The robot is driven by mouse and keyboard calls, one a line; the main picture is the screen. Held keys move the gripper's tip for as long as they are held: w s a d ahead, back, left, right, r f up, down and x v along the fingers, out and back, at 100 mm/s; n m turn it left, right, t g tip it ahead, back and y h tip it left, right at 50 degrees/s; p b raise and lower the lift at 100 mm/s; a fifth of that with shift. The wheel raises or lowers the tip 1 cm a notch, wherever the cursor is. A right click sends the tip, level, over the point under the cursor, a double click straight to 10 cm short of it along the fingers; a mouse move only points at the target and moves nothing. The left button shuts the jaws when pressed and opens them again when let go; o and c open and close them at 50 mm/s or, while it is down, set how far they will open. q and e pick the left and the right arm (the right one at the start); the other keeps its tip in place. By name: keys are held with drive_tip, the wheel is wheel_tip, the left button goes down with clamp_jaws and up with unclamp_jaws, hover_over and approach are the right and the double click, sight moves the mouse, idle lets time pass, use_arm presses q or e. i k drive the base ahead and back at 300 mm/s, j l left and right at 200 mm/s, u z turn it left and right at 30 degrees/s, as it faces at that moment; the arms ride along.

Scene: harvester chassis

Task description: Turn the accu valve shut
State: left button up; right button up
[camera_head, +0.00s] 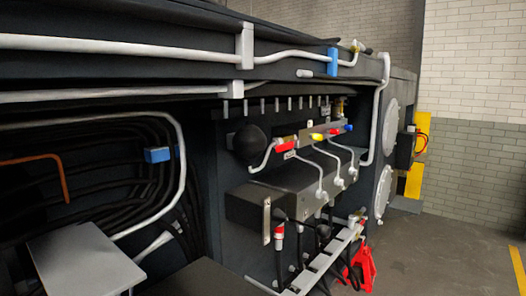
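No accu valve can be told for certain from its look. A black ball-shaped part (249,141), which looks like an accumulator, sits on the dark chassis wall near the middle. Right of it is a fitting with a red part (285,145). Neither of my grippers is in view.
A dark valve block (300,185) with curved grey pipes juts out below the coloured parts. Black hoses (120,170) fill the left recess. A grey flat plate (85,262) is at the lower left. A red stand (362,268) is on the floor. Open floor (450,250) lies right.

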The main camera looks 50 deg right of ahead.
sight(290, 145)
drive_tip(key=z, duration=1.7)
